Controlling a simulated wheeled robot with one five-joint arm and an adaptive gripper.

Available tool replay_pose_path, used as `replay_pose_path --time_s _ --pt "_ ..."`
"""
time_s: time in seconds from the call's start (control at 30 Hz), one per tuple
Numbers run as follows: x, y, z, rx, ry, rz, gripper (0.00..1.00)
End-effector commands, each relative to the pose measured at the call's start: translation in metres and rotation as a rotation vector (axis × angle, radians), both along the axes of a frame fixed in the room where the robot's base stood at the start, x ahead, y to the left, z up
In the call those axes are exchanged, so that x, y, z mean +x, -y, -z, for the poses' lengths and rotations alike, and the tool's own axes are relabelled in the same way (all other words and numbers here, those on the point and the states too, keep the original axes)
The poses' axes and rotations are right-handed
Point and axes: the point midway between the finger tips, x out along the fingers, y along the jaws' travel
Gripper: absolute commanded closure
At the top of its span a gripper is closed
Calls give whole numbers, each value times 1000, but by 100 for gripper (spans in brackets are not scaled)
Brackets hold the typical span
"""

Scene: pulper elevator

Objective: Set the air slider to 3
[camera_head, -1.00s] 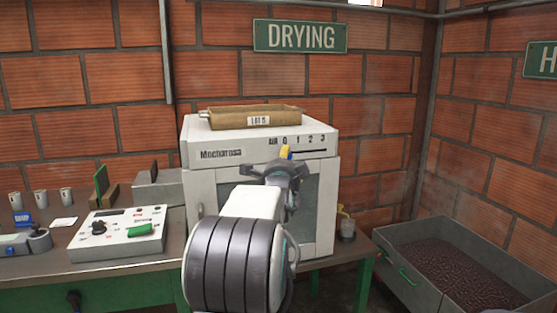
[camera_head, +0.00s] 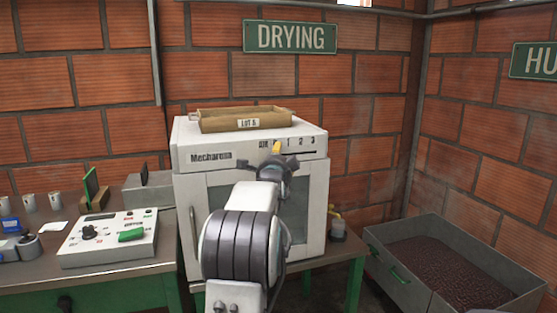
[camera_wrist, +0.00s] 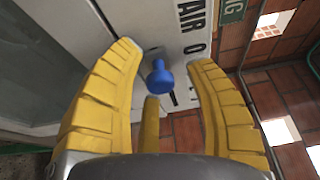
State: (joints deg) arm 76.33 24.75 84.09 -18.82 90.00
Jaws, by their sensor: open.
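My gripper (camera_head: 273,160) is in front of the panel near the low end of the scale and covers the slider knob there. In the wrist view the blue slider knob (camera_wrist: 159,77) stands out from the panel near the 0 mark. My gripper's yellow fingers (camera_wrist: 164,60) are open on either side of the knob, with visible gaps. Part of the dark slot (camera_wrist: 170,99) shows beside the knob.
A control box (camera_head: 108,238) with a green switch stands on the bench to the left. A bin of beans (camera_head: 455,270) is at the right.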

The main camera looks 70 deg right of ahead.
Motion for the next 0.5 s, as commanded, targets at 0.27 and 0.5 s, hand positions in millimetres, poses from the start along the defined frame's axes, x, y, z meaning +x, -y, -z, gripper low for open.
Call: replay_pose_path --time_s 0.27,0.5 --pt "0 0 0 0 0 0 66" --pt "0 0 0 0 0 0 88"
